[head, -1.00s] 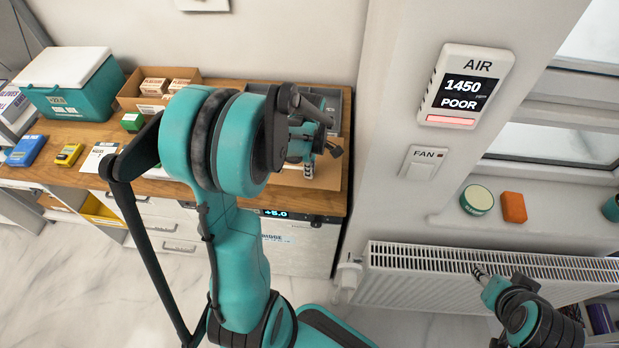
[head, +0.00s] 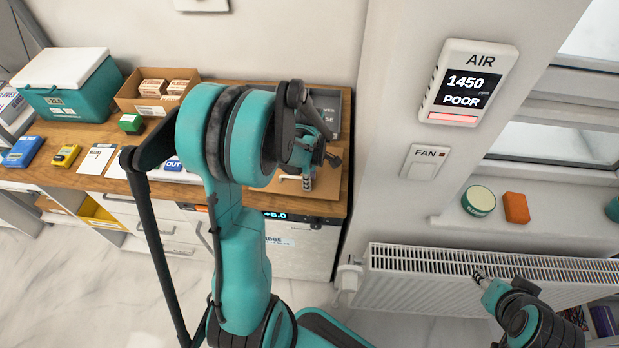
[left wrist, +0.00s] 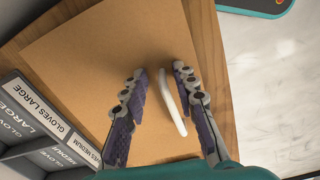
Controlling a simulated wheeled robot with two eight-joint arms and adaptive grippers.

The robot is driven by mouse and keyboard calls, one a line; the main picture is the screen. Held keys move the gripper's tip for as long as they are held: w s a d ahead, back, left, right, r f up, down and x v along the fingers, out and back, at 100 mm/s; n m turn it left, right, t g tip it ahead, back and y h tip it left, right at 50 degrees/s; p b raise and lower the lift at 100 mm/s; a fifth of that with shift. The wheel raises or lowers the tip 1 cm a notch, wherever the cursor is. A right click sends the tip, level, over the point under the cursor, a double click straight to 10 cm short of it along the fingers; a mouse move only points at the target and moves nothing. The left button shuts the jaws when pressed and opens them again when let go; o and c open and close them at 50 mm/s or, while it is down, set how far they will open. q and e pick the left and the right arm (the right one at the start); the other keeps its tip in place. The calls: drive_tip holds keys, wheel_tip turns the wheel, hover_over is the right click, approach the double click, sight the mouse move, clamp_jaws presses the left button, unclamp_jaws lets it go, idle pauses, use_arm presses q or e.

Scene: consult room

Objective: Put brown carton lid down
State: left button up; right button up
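The brown carton lid (left wrist: 105,50) is a flat brown board with a white bar handle (left wrist: 172,100). It lies on the wooden counter, and part of it shows in the head view (head: 325,194) below my left gripper (head: 308,180). In the left wrist view the two fingers of my left gripper (left wrist: 158,72) stand apart. The handle shows between them, nearer the right finger, and neither finger is clearly closed on it. My right gripper (head: 480,276) is by the radiator at the lower right, and its fingers are too small to read.
Grey glove compartments (left wrist: 35,125) adjoin the lid on the left. A box of small cartons (head: 155,92), a teal cooler (head: 75,95) and cards occupy the counter's left. A radiator (head: 430,285) and window sill are at right.

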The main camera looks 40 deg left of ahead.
use_arm(q)
drive_tip(key=shift+r, duration=0.2)
wheel_tip(320, 180, up, 11)
drive_tip(key=p, duration=0.3)
drive_tip(key=s+d+r+m+t, duration=0.3)
drive_tip(key=d+m, duration=0.4)
drive_tip(key=m, duration=0.3)
drive_tip(key=s+d+r+m+t, duration=0.3)
drive_tip(key=s+d+m, duration=0.3)
drive_tip(key=m, duration=0.5)
drive_tip(key=shift+d+r+m+t, duration=0.35)
drive_tip(key=shift+d+r, duration=0.5)
drive_tip(key=shift+d, duration=0.3)
drive_tip(key=shift+f, duration=0.15)
